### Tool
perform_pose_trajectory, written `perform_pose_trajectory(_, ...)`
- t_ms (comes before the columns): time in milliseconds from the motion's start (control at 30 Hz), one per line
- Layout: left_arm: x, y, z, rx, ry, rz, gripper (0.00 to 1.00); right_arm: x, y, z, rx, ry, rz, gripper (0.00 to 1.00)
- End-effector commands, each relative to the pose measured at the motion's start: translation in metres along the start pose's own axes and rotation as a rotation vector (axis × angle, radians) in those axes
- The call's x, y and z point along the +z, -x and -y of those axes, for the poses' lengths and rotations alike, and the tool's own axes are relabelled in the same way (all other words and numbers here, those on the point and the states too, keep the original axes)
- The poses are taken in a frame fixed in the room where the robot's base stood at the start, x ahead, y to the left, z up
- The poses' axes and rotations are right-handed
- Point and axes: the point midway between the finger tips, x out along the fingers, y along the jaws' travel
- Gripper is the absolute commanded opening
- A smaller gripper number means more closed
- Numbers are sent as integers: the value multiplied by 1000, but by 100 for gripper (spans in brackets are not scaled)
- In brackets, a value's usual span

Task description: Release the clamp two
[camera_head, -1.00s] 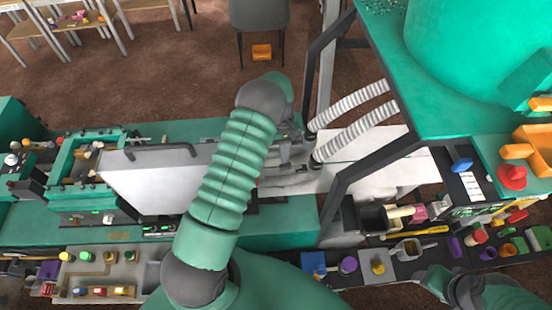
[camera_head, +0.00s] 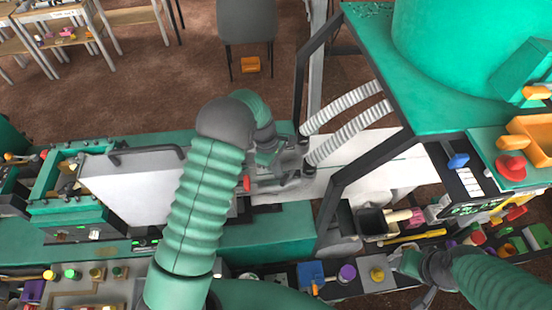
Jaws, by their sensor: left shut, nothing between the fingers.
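My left arm comes up from the bottom and bends over at the wrist. My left gripper (camera_head: 268,158) is shut and empty, pointing down beside the grey metal clamp mechanism (camera_head: 285,182) between the white panel and the white sheet. A small red tip (camera_head: 246,184) shows at the mechanism's left side. I cannot tell which clamp is number two, nor whether the gripper touches it. My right gripper (camera_head: 402,262) is at the lower right above the front bench, small and dark; its fingers are not clear.
The white panel (camera_head: 130,185) lies left on the green machine bed (camera_head: 285,228). Two ribbed white hoses (camera_head: 345,130) run right of the clamp. A dark frame post (camera_head: 345,190) stands close by. The front bench holds a blue box (camera_head: 311,275) and a yellow block (camera_head: 377,275).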

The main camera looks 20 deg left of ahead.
Motion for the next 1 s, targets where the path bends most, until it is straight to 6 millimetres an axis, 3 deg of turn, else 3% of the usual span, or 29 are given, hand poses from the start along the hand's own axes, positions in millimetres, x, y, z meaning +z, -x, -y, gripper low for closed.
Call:
perform_pose_trajectory(600,-2,0,-17,0,-4,-1,0,0,-2,0,0,0,0,58)
perform_pose_trajectory(1000,-8,1,-14,-1,-4,0,0,0,-2,0,0,0,0,58)
